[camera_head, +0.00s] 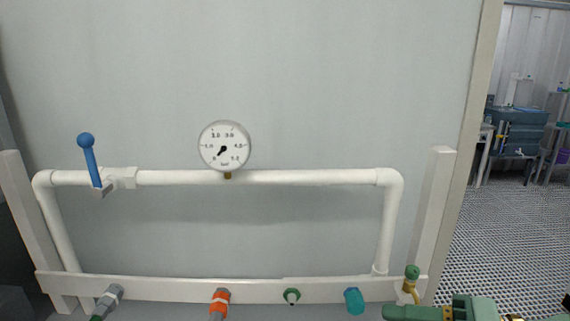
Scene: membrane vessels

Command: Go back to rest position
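Neither of my grippers can be made out in the head view. A white pipe loop (300,177) is fixed in front of a grey wall panel. A round pressure gauge (224,147) stands on the pipe's top run. A blue lever handle (91,160) rises from a white valve (121,178) at the left of that run. Nothing is seen touching the lever or the gauge.
A green-topped brass valve (411,279) and green parts (445,309) are at lower right. Open grated floor (500,240) lies beyond.

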